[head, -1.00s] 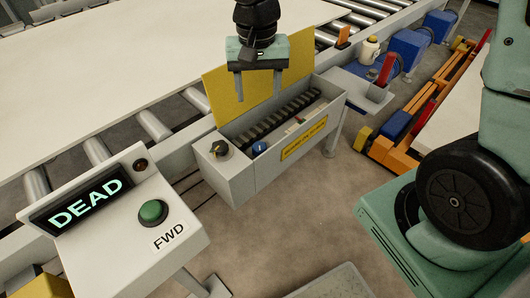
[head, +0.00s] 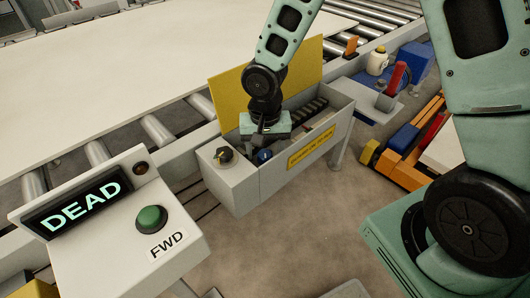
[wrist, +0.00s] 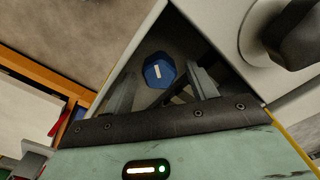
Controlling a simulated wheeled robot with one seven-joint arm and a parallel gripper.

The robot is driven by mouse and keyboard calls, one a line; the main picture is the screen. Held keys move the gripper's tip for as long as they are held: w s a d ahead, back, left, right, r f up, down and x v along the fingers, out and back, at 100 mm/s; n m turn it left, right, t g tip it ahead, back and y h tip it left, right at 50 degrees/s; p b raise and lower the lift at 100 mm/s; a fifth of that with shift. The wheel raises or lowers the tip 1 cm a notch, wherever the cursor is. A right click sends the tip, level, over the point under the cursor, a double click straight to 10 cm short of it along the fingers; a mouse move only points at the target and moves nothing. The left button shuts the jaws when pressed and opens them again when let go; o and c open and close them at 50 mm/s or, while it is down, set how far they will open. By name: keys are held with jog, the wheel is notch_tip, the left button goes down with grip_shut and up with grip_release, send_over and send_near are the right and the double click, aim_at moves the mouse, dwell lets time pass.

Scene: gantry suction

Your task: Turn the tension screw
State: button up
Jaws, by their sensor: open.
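The tension screw appears to be a blue hexagonal head (head: 264,155) with a white mark across it, inside the open grey box (head: 232,186) near its left end. In the wrist view the blue head (wrist: 158,71) shows clearly, its white mark nearly upright in the picture. My gripper (head: 265,138) is low over the box, right at the screw. In the wrist view my open gripper (wrist: 162,80) has one finger to each side of the blue head. I cannot tell whether the fingers touch it or how deep they reach.
A black knob (head: 226,154) sits on the box's left end, close to my gripper. The yellow lid (head: 226,88) stands open behind. A dark chain or rack (head: 310,109) lies inside. A panel reading DEAD (head: 80,203) with a green button (head: 151,219) stands front left.

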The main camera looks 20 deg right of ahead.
jog(key=shift+f, duration=0.25)
jog(key=c, duration=1)
jog(key=shift+r+n, duration=0.1)
jog(key=shift+n, duration=0.2)
